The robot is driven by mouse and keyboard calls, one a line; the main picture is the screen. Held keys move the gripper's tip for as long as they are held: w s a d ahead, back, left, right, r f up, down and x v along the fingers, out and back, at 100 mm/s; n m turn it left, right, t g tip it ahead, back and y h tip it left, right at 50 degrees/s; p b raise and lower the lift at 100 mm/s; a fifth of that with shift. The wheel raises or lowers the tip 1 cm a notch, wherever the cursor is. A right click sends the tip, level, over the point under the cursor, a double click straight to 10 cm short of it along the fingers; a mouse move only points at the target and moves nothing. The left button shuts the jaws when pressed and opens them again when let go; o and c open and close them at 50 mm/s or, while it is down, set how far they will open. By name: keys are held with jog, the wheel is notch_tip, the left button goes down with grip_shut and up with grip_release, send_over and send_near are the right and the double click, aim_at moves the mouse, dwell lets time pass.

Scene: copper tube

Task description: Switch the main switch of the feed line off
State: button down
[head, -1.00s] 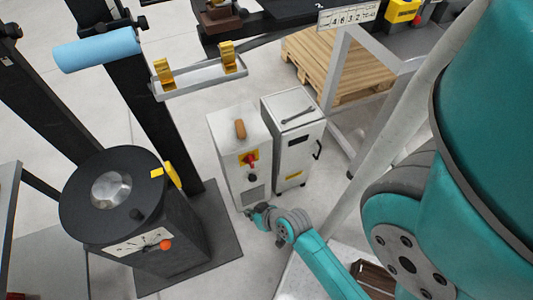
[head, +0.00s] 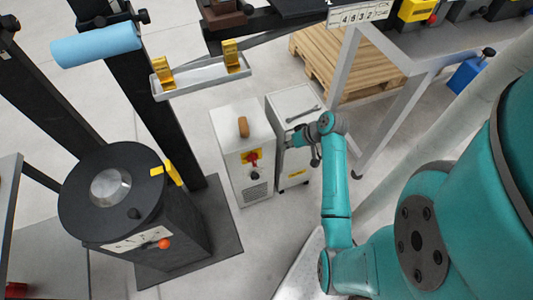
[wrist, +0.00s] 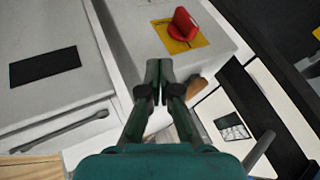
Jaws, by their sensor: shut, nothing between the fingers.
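The red switch (head: 252,157) sits on a yellow plate on the front of the left grey cabinet (head: 229,182). In the wrist view the red switch (wrist: 185,22) stands out from its yellow plate (wrist: 176,44), above and right of my fingertips. My gripper (wrist: 159,68) is shut and empty, its fingertips apart from the switch in the picture. In the head view my gripper (head: 291,139) is in front of the right cabinet's upper part, to the right of the switch. I cannot tell the switch's position label.
A brown handle (head: 243,127) is on the left cabinet. A black machine (head: 110,190) stands left; a wooden pallet (head: 340,62) lies behind.

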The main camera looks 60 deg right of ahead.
aim_at(253, 160)
jog(key=shift+s+d+r, duration=0.15)
jog(key=shift+d, duration=0.2)
jog(key=shift+w+a+f, duration=0.85)
jog(key=shift+w+f, duration=0.5)
jog(key=shift+w+a+f, duration=0.85)
jog(key=shift+w+f, duration=0.45)
jog(key=shift+w, duration=0.05)
jog(key=shift+w+a+f, duration=0.85)
jog(key=shift+w+f, duration=0.5)
